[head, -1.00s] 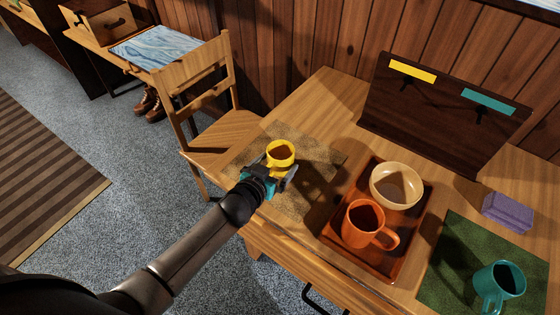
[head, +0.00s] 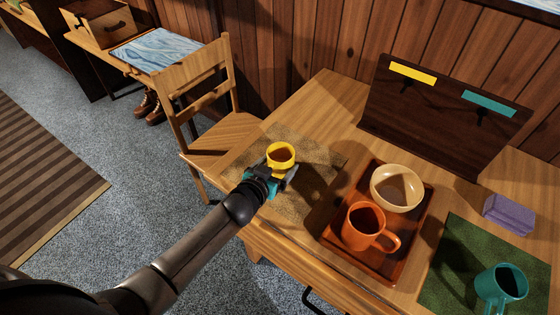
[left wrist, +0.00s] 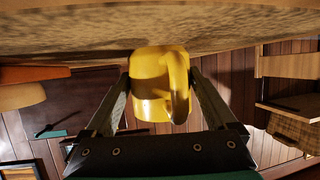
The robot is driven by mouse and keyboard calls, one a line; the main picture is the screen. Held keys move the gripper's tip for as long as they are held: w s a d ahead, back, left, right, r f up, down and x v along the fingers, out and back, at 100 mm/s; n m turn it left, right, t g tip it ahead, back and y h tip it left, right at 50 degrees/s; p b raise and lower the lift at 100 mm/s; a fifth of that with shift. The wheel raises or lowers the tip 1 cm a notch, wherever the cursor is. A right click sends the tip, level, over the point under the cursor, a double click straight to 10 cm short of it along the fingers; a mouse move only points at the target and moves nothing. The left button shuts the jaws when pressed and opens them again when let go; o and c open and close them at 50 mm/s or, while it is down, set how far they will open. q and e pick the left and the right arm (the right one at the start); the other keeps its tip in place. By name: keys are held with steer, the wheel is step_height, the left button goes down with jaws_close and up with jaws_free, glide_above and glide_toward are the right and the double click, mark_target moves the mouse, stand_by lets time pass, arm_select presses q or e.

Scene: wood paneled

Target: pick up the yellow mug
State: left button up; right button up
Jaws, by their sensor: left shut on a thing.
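The yellow mug (head: 281,156) is at the left end of the table, over the tan mat (head: 312,198). My left gripper (head: 276,172) is shut on the mug. In the left wrist view, the yellow mug (left wrist: 160,84) sits between the two fingers of my left gripper (left wrist: 160,95), with its handle facing the camera. I cannot tell whether the mug's base touches the mat. My right gripper is not in view.
A brown tray (head: 330,235) holds an orange mug (head: 364,226) and a cream bowl (head: 397,187). A teal mug (head: 499,288) stands on a green mat (head: 455,260). A wooden chair (head: 212,110) stands left.

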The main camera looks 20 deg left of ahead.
arm_select(q)
steer(key=shift+c, duration=0.7)
